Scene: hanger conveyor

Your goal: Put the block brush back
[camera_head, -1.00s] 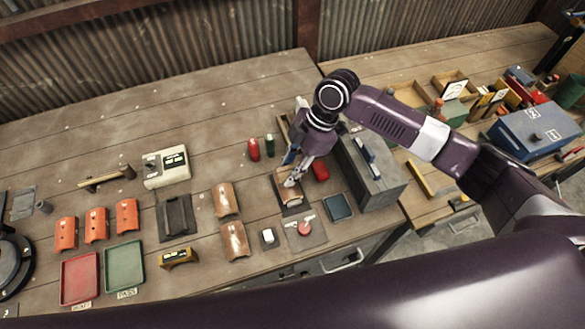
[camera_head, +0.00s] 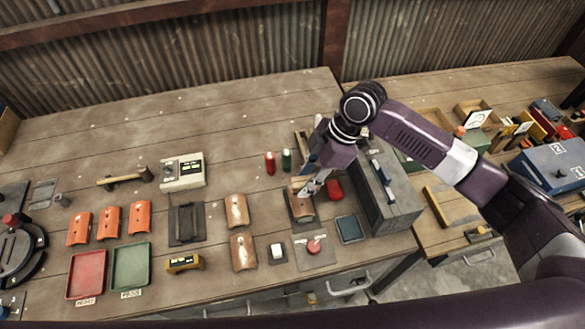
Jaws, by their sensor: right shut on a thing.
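My right gripper (camera_head: 314,186) reaches down from the right over a brown curved tile (camera_head: 301,209) on a dark pad. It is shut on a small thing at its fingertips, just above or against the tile. The thing is mostly hidden by the fingers, so I cannot make out its shape or confirm it is the block brush. My left gripper is not in view.
A grey cabinet (camera_head: 385,205) stands right of the gripper. A dark blue square tray (camera_head: 350,229) and a red button (camera_head: 314,247) lie in front. Two brown tiles, orange tiles, and red (camera_head: 87,274) and green (camera_head: 131,266) trays lie left. The back-left tabletop is clear.

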